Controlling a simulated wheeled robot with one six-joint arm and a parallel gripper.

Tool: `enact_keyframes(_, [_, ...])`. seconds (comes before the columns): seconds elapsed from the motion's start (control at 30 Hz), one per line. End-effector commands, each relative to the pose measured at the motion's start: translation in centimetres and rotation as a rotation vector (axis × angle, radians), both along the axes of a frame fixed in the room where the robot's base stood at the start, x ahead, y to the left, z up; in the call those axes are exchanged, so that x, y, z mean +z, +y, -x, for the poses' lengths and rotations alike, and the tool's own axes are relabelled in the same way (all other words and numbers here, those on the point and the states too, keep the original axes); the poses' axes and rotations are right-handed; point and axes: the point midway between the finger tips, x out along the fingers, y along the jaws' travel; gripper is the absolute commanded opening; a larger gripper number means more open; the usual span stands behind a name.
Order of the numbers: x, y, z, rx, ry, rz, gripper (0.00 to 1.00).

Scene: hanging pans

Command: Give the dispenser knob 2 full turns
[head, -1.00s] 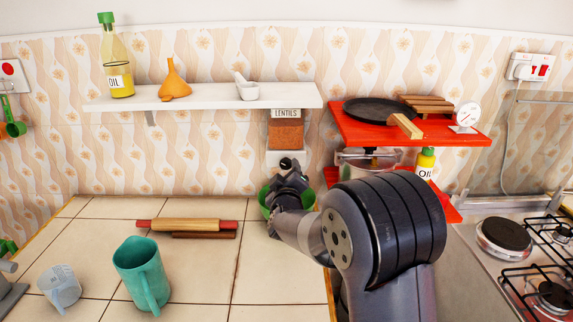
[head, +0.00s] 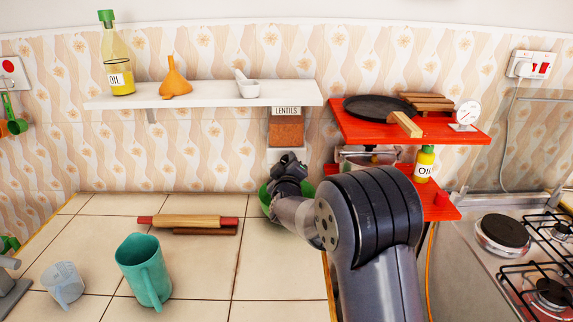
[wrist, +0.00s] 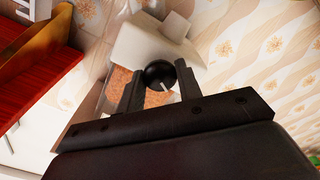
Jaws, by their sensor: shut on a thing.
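The lentil dispenser (head: 286,128) is mounted on the tiled wall under the white shelf, with a "LENTILS" label and orange-brown lentils behind its window. Its black round knob (wrist: 159,75) with a pale pointer line shows in the wrist view, in front of the pale dispenser body (wrist: 150,42). My gripper (head: 289,160) is at the dispenser's lower front. In the wrist view its two fingers (wrist: 158,84) stand on either side of the knob, shut on it. In the head view my gripper hides the knob. A green bowl (head: 265,197) stands below, partly hidden by my arm.
A rolling pin (head: 190,221), a teal jug (head: 143,270) and a clear measuring cup (head: 63,284) stand on the counter to the left. A red shelf (head: 400,130) with a pan (head: 378,109) is close on the right. A stove is at far right.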

Motion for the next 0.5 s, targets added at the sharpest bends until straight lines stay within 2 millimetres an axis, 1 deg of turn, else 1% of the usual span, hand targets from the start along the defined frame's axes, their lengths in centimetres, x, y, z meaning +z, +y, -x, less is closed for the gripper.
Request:
enact_keyframes(0.03, [-0.01, 0.01, 0.01, 0.0, 0.0, 0.0, 0.26])
enact_keyframes(0.2, [-0.01, 0.01, 0.01, 0.001, 0.001, 0.0, 0.12])
enact_keyframes(0.23, [-0.01, 0.01, 0.01, 0.001, 0.001, 0.0, 0.11])
enact_keyframes(0.5, [-0.14, 0.02, 0.01, 0.0, 0.0, -0.033, 0.11])
